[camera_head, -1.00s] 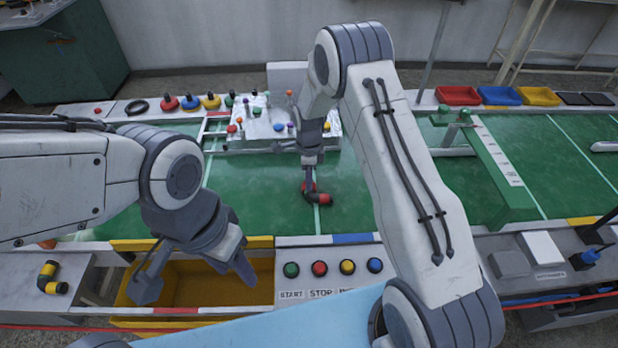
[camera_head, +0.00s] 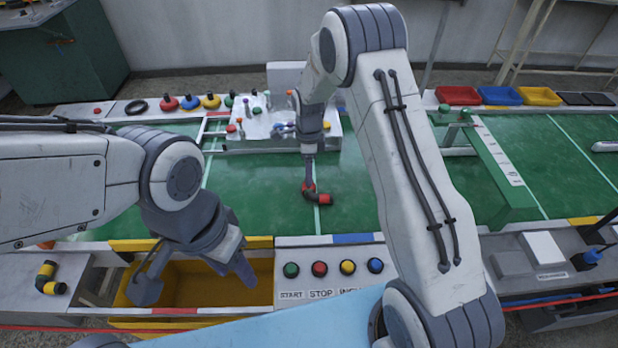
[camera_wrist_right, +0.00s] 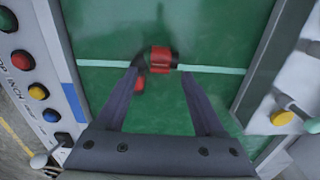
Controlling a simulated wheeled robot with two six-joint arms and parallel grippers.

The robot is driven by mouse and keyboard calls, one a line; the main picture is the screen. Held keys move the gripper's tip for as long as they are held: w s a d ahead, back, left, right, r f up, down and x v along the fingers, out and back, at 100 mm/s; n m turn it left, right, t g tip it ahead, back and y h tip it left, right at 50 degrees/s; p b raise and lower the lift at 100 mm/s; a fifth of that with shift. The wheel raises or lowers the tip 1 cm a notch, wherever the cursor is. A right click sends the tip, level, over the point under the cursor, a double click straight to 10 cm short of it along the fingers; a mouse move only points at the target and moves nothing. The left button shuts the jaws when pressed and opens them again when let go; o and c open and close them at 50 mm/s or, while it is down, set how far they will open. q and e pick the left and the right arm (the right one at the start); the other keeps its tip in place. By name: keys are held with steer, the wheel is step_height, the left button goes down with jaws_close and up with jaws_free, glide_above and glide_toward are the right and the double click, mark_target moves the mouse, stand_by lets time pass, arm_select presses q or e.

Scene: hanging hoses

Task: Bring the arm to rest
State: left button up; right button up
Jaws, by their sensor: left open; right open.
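My left gripper (camera_head: 197,280) is open and empty in the head view, above the yellow bin (camera_head: 205,312) at the front left. My right gripper (camera_head: 309,184) reaches down over the green belt. Its two fingers also show apart in the right wrist view (camera_wrist_right: 158,76). A short bent black hose piece with red ends (camera_head: 322,199) lies on the belt at the right fingertips. In the right wrist view the hose piece (camera_wrist_right: 160,58) lies just beyond and partly between the open tips. I cannot tell whether they touch it.
A button panel (camera_head: 330,285) stands at the front edge. A silver fixture board with coloured pegs (camera_head: 262,128) is behind the right gripper. A black and yellow hose piece (camera_head: 48,280) lies at the left. A green gantry (camera_head: 490,165) crosses the belt at right.

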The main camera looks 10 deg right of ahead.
step_height(320, 180, up, 6)
steer(key=s+a+r+n, duration=0.5)
steer(key=s+n, duration=0.2)
steer(key=s, duration=0.1)
steer(key=s+a+r+n, duration=0.6)
steer(key=s+n, duration=0.1)
steer(key=s, duration=0.1)
steer(key=s+r+n+y, duration=0.1)
steer(key=s+n, duration=1.3)
steer(key=s, duration=0.3)
steer(key=shift+s+d+r, duration=0.15)
steer(key=shift+s+d, duration=0.15)
